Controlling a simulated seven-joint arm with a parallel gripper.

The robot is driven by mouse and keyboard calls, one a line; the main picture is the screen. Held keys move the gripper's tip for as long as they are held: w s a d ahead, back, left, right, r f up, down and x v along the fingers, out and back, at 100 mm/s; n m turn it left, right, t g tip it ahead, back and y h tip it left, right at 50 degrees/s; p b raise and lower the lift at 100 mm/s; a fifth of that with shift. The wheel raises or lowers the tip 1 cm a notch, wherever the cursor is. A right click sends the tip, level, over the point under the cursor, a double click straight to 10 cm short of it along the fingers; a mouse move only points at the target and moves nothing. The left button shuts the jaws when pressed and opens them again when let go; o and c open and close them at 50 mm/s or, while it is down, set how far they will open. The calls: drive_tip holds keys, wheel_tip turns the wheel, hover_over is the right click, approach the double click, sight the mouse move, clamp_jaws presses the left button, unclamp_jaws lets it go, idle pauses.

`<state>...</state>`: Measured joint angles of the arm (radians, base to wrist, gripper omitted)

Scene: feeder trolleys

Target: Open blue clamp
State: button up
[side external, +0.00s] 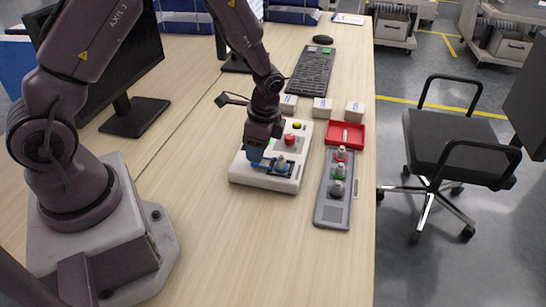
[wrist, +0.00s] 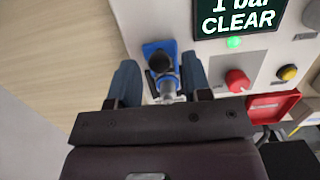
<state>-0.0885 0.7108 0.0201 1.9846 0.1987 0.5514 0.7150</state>
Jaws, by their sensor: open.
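The blue clamp (wrist: 150,48) is on the pale control box (side external: 240,176), with a black round knob (wrist: 160,63) and a silvery metal part below it in the wrist view. In the side external view the clamp is small and partly hidden by my gripper (side external: 262,155). My gripper is low over the left front part of the box. In the wrist view my gripper (wrist: 159,66) is open, with one dark blue finger on each side of the clamp. I cannot tell whether either finger touches it.
The box has a screen reading "1 bar CLEAR" (wrist: 237,17), a green light (wrist: 234,42), a red knob (wrist: 237,80) and a yellow button (wrist: 288,72). A red tray (side external: 358,142) and a grey rack (side external: 332,216) with several fittings stand at the right. The front table is clear.

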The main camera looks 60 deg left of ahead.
wheel_tip(320, 180, up, 6)
drive_tip(key=w+d, duration=0.1)
drive_tip(key=shift+w+d+r, duration=0.15)
